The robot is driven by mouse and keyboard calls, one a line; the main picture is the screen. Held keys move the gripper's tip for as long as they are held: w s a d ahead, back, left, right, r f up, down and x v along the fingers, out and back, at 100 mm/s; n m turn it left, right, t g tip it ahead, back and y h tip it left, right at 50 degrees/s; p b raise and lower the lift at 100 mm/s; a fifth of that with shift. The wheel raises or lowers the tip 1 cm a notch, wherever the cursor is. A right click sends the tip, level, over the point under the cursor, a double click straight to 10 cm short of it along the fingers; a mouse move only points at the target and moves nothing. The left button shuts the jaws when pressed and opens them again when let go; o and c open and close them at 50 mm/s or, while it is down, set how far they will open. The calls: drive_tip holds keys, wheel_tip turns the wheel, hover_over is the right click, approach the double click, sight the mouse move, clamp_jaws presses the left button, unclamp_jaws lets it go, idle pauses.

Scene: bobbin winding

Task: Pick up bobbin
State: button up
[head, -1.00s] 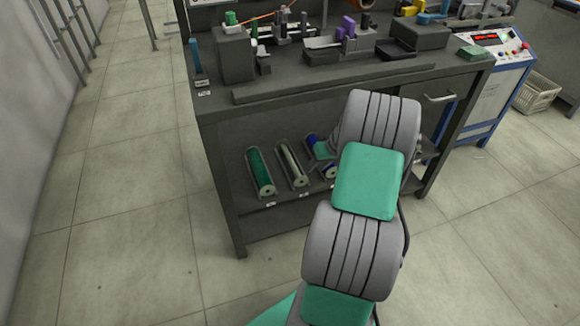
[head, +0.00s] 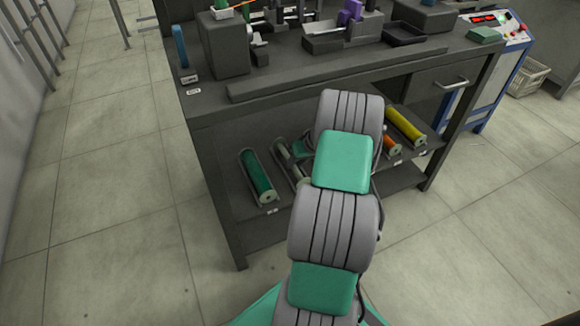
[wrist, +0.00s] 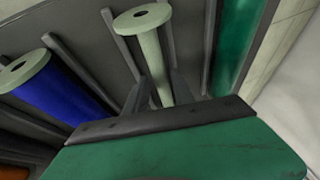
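Several bobbins lie in cradles on the lower shelf of the workbench. In the wrist view a pale cream bobbin (wrist: 152,52) is in the middle, with a blue bobbin (wrist: 60,90) to its left and a green bobbin (wrist: 238,45) to its right. My gripper (wrist: 160,86) has its fingers apart, one to each side of the cream bobbin's near part; contact cannot be seen. In the head view the green bobbin (head: 258,177) is clear, while the cream one (head: 291,163) is partly covered by my gripper (head: 303,149) and arm. The blue one is hidden there.
An orange bobbin (head: 391,145) and a yellow bobbin (head: 405,127) lie to the right on the same shelf (head: 405,177). The bench top (head: 345,78) overhangs the shelf and carries fixtures. A drawer handle (head: 451,84) juts out at right. The floor in front is clear.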

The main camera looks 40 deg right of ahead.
drive_tip(key=shift+w+f, duration=0.3)
drive_tip(key=shift+f, duration=0.25)
drive_tip(key=shift+r, duration=0.1)
drive_tip(key=shift+a, duration=0.1)
clamp_jaws()
drive_tip(key=shift+r, duration=0.1)
drive_tip(key=shift+r+p, duration=0.25)
drive_tip(key=shift+p, duration=0.05)
wheel_tip(320, 180, up, 4)
drive_tip(key=shift+f+p, duration=0.25)
drive_tip(key=shift+p, duration=0.75)
drive_tip(key=s+a+p, duration=0.2)
drive_tip(key=s, duration=0.6)
drive_tip(key=s+a+p, duration=0.2)
drive_tip(key=s+a, duration=0.1)
drive_tip(key=s, duration=0.6)
drive_tip(key=shift+s+f+p, duration=0.15)
drive_tip(key=shift+f+p, duration=0.2)
drive_tip(key=shift+p, duration=0.05)
